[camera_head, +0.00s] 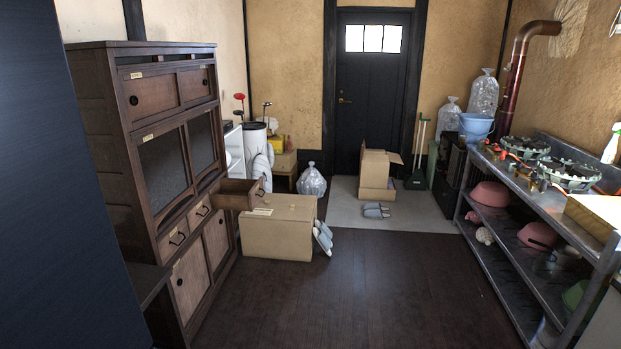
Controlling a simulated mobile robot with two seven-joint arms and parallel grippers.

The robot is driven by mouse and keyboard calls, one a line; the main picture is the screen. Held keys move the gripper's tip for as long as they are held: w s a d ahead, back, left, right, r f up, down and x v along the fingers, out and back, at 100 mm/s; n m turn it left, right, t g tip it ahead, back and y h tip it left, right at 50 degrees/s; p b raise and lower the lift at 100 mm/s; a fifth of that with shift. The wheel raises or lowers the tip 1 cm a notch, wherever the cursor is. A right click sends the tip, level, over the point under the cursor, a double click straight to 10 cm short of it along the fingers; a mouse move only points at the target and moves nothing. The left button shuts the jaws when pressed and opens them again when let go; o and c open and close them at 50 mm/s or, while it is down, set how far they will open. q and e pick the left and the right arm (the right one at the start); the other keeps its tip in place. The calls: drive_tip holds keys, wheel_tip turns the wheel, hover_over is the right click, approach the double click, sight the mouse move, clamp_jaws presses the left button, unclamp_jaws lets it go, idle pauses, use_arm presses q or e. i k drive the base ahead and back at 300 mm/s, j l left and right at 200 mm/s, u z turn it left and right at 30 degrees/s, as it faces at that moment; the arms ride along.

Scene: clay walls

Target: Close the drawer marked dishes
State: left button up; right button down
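A tall dark wooden cabinet (108,130) stands at the left, with sliding doors above, a row of small drawers in the middle and doors below. One drawer (232,195) in that row, at the far end, is pulled out to the right over the floor. The two nearer drawers (174,238) with dark handles look shut. Small paper labels sit on the cabinet, but their writing is too small to read, so I cannot tell which drawer is marked dishes. Neither of my grippers is in view.
A closed cardboard box (278,228) sits on the floor close to the open drawer, with slippers (323,238) against it. A metal shelf (545,200) with bowls and burners lines the right. The dark floor between is clear. A black door (373,95) is at the back.

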sight(228, 193)
drive_tip(key=i, duration=1.35)
drive_tip(key=i+l+u, duration=0.2)
drive_tip(key=i, duration=0.4)
drive_tip(key=i+u, duration=0.25)
drive_tip(key=i, duration=0.35)
drive_tip(key=i+l+u, duration=0.2)
drive_tip(key=i+u, duration=0.25)
drive_tip(key=i+l+u, duration=0.2)
drive_tip(key=l+u, duration=0.2)
drive_tip(key=i+l+u, duration=0.3)
drive_tip(key=i+l, duration=0.05)
drive_tip(key=l, duration=0.05)
